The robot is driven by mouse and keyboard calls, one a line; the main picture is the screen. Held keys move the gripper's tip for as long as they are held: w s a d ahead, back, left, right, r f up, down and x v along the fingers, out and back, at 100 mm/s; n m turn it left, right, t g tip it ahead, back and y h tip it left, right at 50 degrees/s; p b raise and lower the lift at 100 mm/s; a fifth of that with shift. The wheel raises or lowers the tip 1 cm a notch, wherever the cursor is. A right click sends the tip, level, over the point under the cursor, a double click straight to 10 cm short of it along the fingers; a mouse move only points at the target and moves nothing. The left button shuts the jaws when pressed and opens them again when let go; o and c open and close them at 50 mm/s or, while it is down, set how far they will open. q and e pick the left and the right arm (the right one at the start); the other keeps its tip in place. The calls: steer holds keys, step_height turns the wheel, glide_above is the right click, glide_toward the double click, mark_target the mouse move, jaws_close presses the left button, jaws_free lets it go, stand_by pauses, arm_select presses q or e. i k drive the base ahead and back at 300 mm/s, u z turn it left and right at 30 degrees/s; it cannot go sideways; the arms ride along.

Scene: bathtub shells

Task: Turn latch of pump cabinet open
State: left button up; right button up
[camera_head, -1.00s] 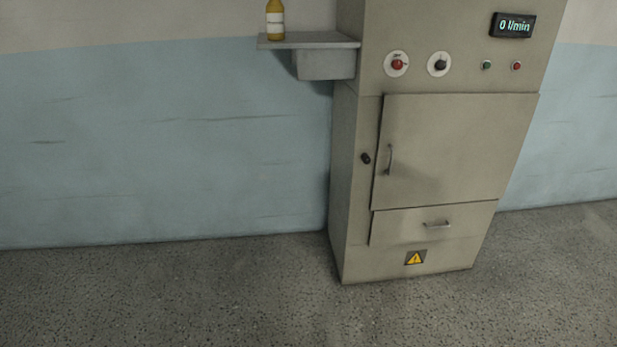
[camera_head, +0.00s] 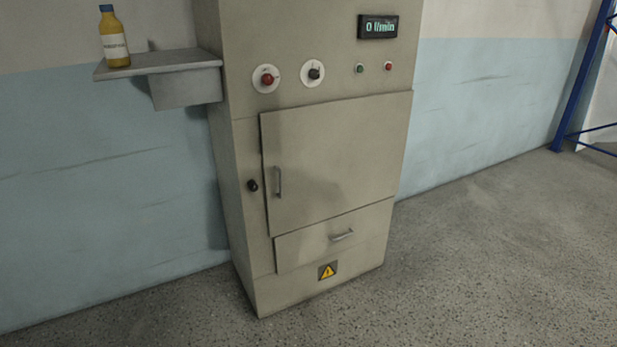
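The pump cabinet (camera_head: 236,230) is a tall beige-grey box standing on the floor against the wall. Its small black latch (camera_head: 252,185) sits on the front, just left of the door. The cabinet door (camera_head: 340,160) looks shut and has a vertical metal handle (camera_head: 278,182) near its left edge. A drawer (camera_head: 300,247) with a metal handle is below the door. Neither of my grippers is in view.
A grey side shelf (camera_head: 185,88) sticks out left of the cabinet and carries a yellow bottle (camera_head: 113,38). A red knob (camera_head: 266,79), a black knob (camera_head: 313,73) and a display (camera_head: 378,27) are above the door. A blue rack (camera_head: 583,80) stands far right. Floor in front is clear.

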mark_target(253, 186)
steer(key=z, duration=0.1)
steer(key=i, duration=0.9)
steer(key=u, duration=0.3)
